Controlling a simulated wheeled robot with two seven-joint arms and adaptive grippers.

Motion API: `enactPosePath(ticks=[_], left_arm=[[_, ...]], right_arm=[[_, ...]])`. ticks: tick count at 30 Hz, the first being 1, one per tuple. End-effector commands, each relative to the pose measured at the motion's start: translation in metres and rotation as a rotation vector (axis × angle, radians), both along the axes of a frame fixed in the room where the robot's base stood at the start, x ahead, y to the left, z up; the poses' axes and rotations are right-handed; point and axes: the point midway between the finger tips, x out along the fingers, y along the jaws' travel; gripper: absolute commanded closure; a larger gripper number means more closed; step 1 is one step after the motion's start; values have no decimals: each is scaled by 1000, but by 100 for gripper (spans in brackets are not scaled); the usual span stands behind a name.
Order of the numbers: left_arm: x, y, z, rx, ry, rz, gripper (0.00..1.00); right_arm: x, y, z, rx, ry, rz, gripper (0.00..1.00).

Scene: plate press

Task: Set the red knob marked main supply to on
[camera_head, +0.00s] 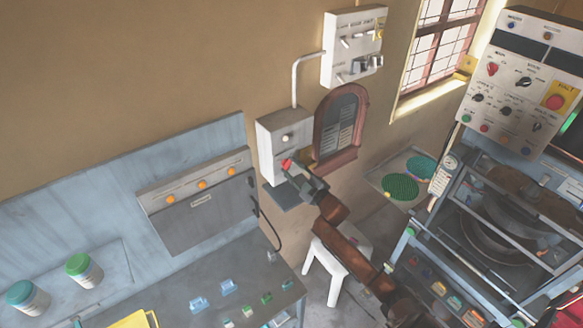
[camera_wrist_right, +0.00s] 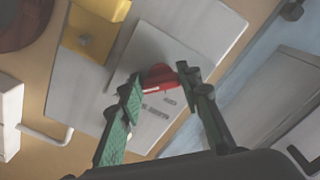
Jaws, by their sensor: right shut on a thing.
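The red knob (camera_head: 287,164) sits low on the front of a pale wall box (camera_head: 268,143) in the head view. In the right wrist view the red knob (camera_wrist_right: 160,77) bears a white line; the lettering beside it is too small to read. My right gripper (camera_head: 292,170) reaches the knob from below right. In the right wrist view my right gripper (camera_wrist_right: 163,82) has its two fingers on either side of the knob, shut on it. The fingers partly hide the knob and the plate behind it. My left gripper is in neither view.
A grey conduit (camera_head: 295,75) joins this box to an upper switch box (camera_head: 352,47). An arched brown-framed board (camera_head: 340,127) hangs close at right. A white stool (camera_head: 338,262) stands below my arm. A blue-grey workbench (camera_head: 190,285) lies left, the press (camera_head: 500,225) right.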

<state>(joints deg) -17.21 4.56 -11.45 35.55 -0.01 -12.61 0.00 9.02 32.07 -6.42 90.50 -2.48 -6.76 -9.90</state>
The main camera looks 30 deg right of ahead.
Motion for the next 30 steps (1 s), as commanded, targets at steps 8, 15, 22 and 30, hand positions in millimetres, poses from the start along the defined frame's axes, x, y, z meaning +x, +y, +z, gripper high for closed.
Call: enactPosePath(ticks=[8,15,22,30], left_arm=[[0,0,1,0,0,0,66],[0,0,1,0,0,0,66],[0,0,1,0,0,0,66],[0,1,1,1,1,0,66]], right_arm=[[0,0,-2,21,4,-1,92],[0,0,-2,21,4,-1,92],[0,0,-1,19,4,-1,53],[0,0,-1,18,2,1,50]])
